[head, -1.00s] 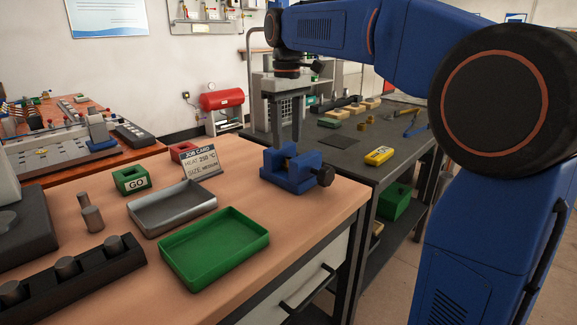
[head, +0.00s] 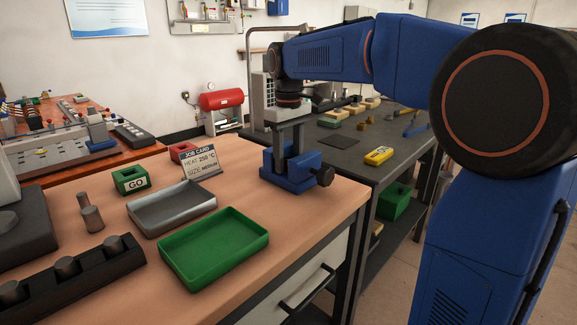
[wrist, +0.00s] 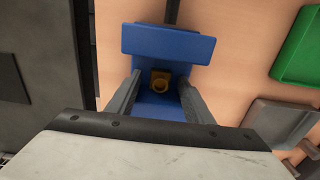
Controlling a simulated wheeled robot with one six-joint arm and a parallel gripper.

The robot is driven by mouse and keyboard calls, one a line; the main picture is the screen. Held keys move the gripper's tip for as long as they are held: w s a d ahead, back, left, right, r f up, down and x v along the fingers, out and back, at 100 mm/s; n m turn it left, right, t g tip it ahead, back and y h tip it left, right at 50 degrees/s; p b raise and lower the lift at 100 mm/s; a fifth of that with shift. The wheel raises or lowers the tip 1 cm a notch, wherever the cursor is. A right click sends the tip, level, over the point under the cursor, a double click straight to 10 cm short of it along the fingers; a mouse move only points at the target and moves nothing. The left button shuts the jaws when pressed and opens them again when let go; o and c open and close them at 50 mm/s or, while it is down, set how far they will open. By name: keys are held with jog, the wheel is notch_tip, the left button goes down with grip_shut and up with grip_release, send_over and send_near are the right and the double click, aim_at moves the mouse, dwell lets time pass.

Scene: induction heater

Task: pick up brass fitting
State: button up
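The brass fitting (wrist: 160,81) is a small yellow-brown ring-like piece seen from above in the wrist view, sitting in the blue vise (wrist: 168,46). The vise also shows in the head view (head: 290,177), at the table's far right corner, where the fitting is hidden. My gripper (wrist: 160,88) points down over the vise. Its two grey fingers are apart, one on each side of the fitting, with clear gaps. In the head view my gripper (head: 288,150) has its fingertips down at the vise's jaws.
A green tray (head: 215,283) and a grey tray (head: 140,217) lie on the wooden table. A job card (head: 200,162) and a green GO block (head: 131,180) stand left of the vise. A dark bench (head: 400,150) with tools stands behind it.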

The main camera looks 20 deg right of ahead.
grip_shut()
jog(key=shift+r, duration=0.1)
